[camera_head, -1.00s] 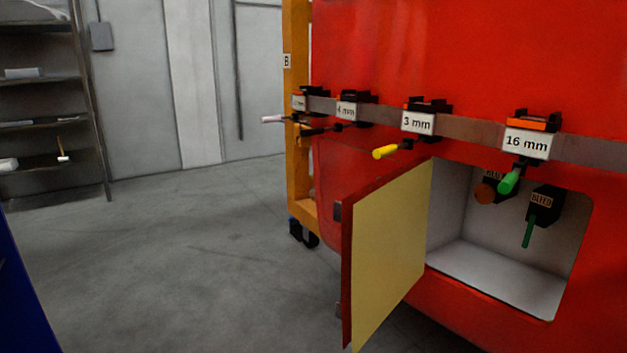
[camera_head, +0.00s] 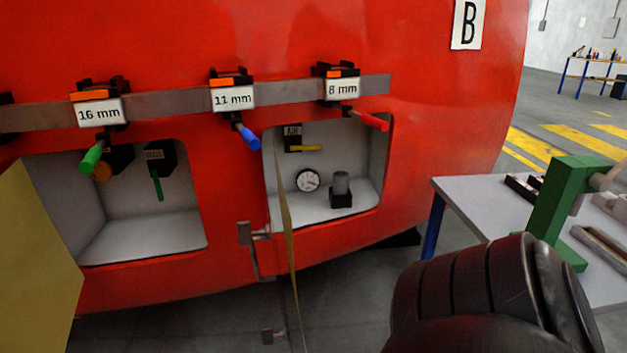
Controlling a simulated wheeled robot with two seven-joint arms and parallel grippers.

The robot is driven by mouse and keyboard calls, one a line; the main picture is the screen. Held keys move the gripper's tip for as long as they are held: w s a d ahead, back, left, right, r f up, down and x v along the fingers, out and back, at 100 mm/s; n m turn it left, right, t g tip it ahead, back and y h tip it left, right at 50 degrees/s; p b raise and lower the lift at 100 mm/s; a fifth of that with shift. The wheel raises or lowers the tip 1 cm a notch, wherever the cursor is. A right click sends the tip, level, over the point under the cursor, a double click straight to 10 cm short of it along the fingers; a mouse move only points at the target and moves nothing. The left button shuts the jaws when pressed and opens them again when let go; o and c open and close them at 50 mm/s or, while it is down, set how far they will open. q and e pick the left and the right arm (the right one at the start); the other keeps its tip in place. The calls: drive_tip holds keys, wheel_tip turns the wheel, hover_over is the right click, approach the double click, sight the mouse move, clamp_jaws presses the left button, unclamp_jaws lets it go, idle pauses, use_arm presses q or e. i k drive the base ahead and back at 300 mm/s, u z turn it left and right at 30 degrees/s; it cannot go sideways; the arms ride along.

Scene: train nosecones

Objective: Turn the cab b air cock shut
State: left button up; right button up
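The big red nosecone marked B (camera_head: 468,24) fills most of the view. Its right-hand open compartment (camera_head: 361,192) holds the air cock (camera_head: 293,140), a small dark block with a label too small to read surely. Its yellow lever (camera_head: 306,148) points right, about level. Below it are a round white gauge (camera_head: 307,180) and a grey-topped black fitting (camera_head: 341,190). Neither gripper is in view. A black ribbed part at the lower right looks like a link of my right arm.
The compartment's thin door (camera_head: 287,235) stands open, edge-on, on its left. A second open compartment (camera_head: 150,232) is at left with its yellow door (camera_head: 32,270). Tools with coloured handles hang on the rail (camera_head: 170,103). A table (camera_head: 470,200) with a green block (camera_head: 553,205) stands right.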

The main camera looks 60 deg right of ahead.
sight(293, 146)
drive_tip(key=z, duration=1.9)
